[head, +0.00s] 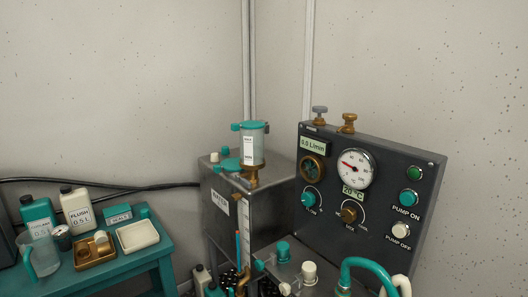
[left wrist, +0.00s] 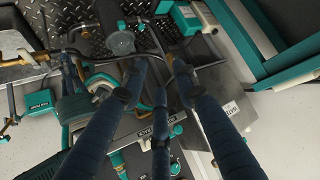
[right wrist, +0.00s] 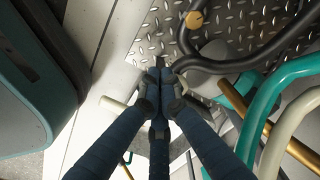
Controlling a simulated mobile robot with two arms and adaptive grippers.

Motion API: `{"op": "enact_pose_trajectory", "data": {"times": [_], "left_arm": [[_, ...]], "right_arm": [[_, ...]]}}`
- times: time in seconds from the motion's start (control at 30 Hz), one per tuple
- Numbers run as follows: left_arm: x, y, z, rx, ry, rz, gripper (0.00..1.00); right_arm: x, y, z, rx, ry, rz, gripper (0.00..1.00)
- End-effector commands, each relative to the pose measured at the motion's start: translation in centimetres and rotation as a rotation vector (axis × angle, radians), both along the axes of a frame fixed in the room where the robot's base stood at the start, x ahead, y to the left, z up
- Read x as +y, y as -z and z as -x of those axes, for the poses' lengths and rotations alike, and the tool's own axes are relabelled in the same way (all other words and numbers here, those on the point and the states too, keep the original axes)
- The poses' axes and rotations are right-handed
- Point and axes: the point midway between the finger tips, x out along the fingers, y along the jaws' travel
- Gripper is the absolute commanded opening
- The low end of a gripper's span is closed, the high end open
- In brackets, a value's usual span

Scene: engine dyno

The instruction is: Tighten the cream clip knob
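In the head view a cream knob (head: 309,271) stands upright at the bottom centre, beside a similar teal knob (head: 283,250). I take the cream one for the clip knob. Neither gripper shows in the head view. My left gripper (left wrist: 160,68) has its fingers spread, with nothing clearly between them, above hoses and fittings. My right gripper (right wrist: 164,72) has its fingertips drawn together over a metal tread plate (right wrist: 275,18). A short cream bar (right wrist: 113,103) shows beside its fingers. I cannot tell whether it belongs to the knob or touches the fingers.
A teal hose (head: 372,263) and a cream hose (head: 402,284) rise right of the knobs. The control panel (head: 386,179) stands behind. A steel cabinet (head: 270,196) is left of it. A teal bench (head: 150,258) with bottles and trays is further left.

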Motion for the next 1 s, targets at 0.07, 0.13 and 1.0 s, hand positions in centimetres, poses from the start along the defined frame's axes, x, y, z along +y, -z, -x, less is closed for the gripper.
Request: {"op": "enact_pose_trajectory", "data": {"times": [0.07,0.13,1.0], "left_arm": [[0.0,0.0,0.1,0.003,0.000,-0.001,0.29],[0.0,0.1,0.1,0.005,-0.001,-0.002,0.29],[0.3,0.8,1.1,0.048,-0.003,-0.009,0.29]], "right_arm": [[0.0,0.0,0.0,0.000,0.000,0.000,0.00],[0.0,0.0,0.0,0.000,0.000,0.000,0.00],[-0.4,0.0,-0.2,-0.001,0.001,0.003,0.00]]}}
